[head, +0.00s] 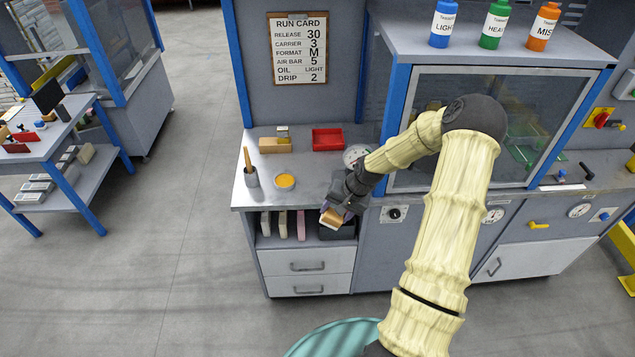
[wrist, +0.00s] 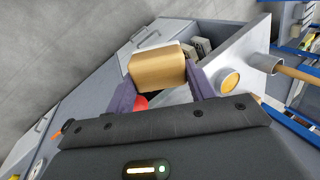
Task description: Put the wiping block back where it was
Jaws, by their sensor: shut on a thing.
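My gripper (head: 345,207) is at the front edge of the bench. It is shut on the wiping block (head: 331,218), a tan wooden block with a paler face, held tilted. In the wrist view the wiping block (wrist: 157,67) sits between the two purple-grey fingers of my gripper (wrist: 160,85). The block is above or in front of a dark bin (head: 340,232) in the open shelf under the bench top; I cannot tell whether they touch. My gripper and arm hide part of the bench.
On the bench top (head: 305,162) stand a red tray (head: 328,139), a tan block with a small piece on it (head: 275,145), a yellow-orange dish (head: 285,180) and a grey cup with a wooden handle (head: 251,175). Several pads (head: 283,224) stand in the shelf. A run card (head: 299,50) hangs behind.

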